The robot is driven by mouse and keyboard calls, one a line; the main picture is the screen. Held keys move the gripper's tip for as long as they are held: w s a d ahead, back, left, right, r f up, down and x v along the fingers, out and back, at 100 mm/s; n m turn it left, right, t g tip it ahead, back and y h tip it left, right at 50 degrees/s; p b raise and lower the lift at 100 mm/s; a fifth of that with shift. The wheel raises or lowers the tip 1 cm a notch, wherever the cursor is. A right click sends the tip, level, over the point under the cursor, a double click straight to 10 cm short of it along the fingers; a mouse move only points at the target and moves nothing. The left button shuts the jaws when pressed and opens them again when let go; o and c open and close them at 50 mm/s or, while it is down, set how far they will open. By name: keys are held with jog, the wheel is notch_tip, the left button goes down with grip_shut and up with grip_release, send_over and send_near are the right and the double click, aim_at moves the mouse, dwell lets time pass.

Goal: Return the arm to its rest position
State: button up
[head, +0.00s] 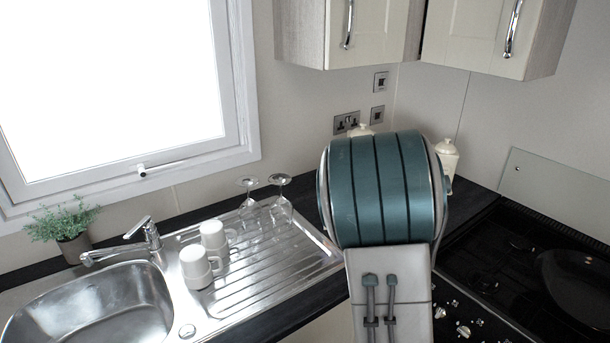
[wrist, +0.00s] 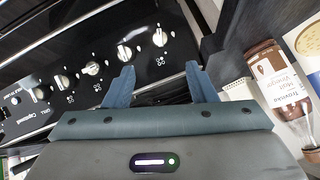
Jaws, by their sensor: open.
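My gripper (wrist: 160,84) shows in the wrist view with its two blue-grey fingers spread apart. Nothing is between the fingers. Beyond them is the black stove front with its knobs (wrist: 124,52). In the head view my arm rises in the middle, in front of the counter corner between sink and hob. The gripper itself does not show in the head view.
A steel sink (head: 93,306) and drainer (head: 300,252) with white mugs (head: 196,266) and upturned glasses (head: 281,204) lie left. A hob with a dark pan (head: 580,283) is right. Cupboards (head: 375,30) hang above.

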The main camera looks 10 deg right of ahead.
jog(key=a+r+n+t+y, duration=0.1)
jog(key=a+r+n+y, duration=0.3)
jog(key=a, duration=0.4)
jog(key=a+r+n+t+y, duration=0.1)
jog(key=a+r+n+y, duration=0.25)
jog(key=a, duration=0.45)
jog(key=s+a+r+n+g, duration=0.1)
jog(key=s+a+r+n, duration=0.1)
jog(key=s+r+n, duration=0.2)
jog(key=s+a+r+n+g, duration=0.2)
jog(key=s+a+r+n, duration=0.1)
jog(key=s, duration=0.7)
jog(key=shift+s+a+r+n+h, duration=0.2)
jog(key=shift+r+n+h, duration=0.25)
jog(key=shift+n, duration=0.5)
jog(key=shift+w, duration=0.1)
jog(key=c, duration=0.3)
jog(key=shift+d, duration=0.1)
